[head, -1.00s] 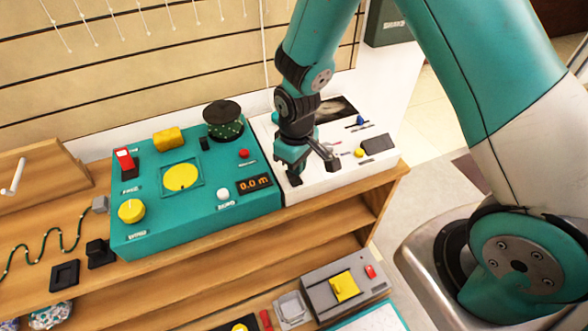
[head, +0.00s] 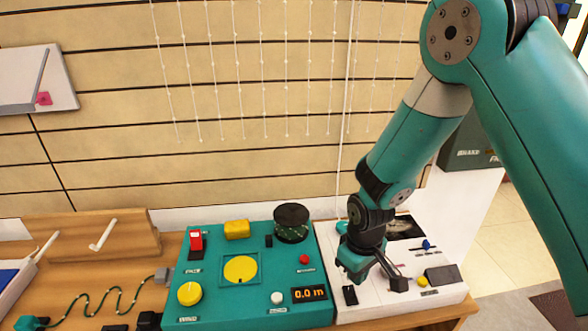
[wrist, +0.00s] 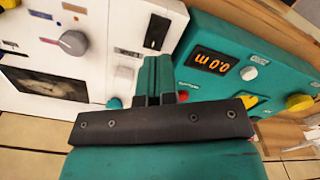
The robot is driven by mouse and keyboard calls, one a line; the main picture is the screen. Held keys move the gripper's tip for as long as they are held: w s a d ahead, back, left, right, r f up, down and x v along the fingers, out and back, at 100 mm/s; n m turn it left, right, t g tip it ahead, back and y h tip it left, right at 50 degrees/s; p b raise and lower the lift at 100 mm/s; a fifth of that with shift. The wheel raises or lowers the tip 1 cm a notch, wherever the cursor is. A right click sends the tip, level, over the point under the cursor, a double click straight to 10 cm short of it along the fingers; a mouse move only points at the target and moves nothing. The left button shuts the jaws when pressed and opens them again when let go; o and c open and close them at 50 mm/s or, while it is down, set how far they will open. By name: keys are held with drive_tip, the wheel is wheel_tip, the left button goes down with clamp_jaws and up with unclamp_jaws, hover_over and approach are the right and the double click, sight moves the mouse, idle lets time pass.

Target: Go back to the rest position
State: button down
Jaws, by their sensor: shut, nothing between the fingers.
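My gripper (head: 352,275) hangs fingers-down over the front left part of a white panel (head: 436,298) in the head view. In the wrist view my gripper (wrist: 155,80) shows its two teal fingers side by side, shut, with nothing between them. The white panel (wrist: 90,40) is below them, with a black switch (wrist: 157,32) and a grey knob (wrist: 72,42). I cannot tell whether the fingertips touch the panel. The arm hides part of the panel in the head view.
A teal panel (head: 220,300) stands left of the white one, with a red switch (head: 196,240), a yellow knob (head: 190,293), a black spool (head: 291,222) and a display (head: 310,294) reading 0.0 m. Strings hang on the slatted wall behind. Open floor shows at right.

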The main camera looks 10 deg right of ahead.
drive_tip(key=s+a+r+y+p, duration=0.1)
drive_tip(key=s+r+p, duration=0.1)
drive_tip(key=s+r, duration=0.4)
drive_tip(key=s+a+r+y+p, duration=0.1)
drive_tip(key=s+r, duration=0.5)
drive_tip(key=r, duration=0.9)
drive_tip(key=s+a+r+n+y+p, duration=0.1)
drive_tip(key=s+a+r+y+p, duration=0.1)
drive_tip(key=s+r, duration=0.5)
wheel_tip(320, 180, up, 3)
drive_tip(key=shift+a+r+p, duration=0.15)
drive_tip(key=shift+p, duration=0.3)
